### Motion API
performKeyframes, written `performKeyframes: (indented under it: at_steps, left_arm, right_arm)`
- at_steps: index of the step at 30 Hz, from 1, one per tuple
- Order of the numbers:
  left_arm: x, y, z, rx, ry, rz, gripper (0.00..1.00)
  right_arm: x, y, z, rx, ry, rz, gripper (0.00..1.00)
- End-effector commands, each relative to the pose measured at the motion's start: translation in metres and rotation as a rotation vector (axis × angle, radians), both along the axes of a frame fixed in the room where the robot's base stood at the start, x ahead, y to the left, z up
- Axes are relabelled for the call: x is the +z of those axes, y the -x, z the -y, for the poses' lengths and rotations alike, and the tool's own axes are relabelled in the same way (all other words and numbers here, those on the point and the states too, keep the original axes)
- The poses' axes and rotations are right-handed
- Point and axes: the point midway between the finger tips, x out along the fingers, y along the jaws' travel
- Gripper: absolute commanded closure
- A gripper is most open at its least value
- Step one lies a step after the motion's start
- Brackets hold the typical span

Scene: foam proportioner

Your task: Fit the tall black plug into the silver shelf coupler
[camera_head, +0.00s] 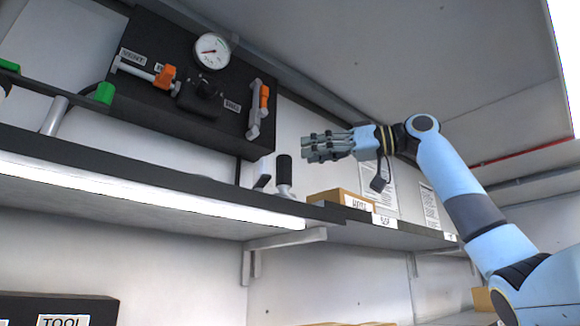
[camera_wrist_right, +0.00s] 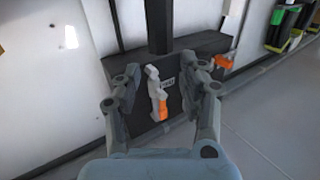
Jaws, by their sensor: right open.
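A tall black cylinder (camera_head: 284,168) with a silver lower part stands upright on the shelf in the head view; it looks like the black plug. I cannot tell whether its silver lower part (camera_head: 285,190) is the coupler or part of the plug. My right gripper (camera_head: 308,148) is open and empty, above and to the right of the cylinder, its fingers pointing left. In the wrist view the open fingers (camera_wrist_right: 162,90) frame the black panel behind, with nothing between them. The cylinder cannot be made out in the wrist view. My left gripper is not in view.
A black panel (camera_head: 150,90) on the wall carries a gauge (camera_head: 212,51) and orange-handled valves (camera_head: 262,105). A labelled tan box (camera_head: 335,197) sits on the shelf (camera_head: 150,190) right of the cylinder.

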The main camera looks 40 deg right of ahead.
Motion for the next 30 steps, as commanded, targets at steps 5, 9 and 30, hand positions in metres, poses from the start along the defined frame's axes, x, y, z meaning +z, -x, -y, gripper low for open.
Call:
performKeyframes:
  at_steps: [5,9,30]
  left_arm:
    - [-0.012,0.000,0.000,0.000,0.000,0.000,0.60]
    - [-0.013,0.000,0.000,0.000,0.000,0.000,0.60]
    - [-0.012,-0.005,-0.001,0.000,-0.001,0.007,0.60]
  right_arm:
    - [0.000,0.021,0.016,-0.002,0.000,0.001,0.59]
    - [0.001,0.026,0.020,0.000,-0.001,0.000,0.59]
    - [0.002,0.026,0.020,0.000,-0.001,0.001,0.59]
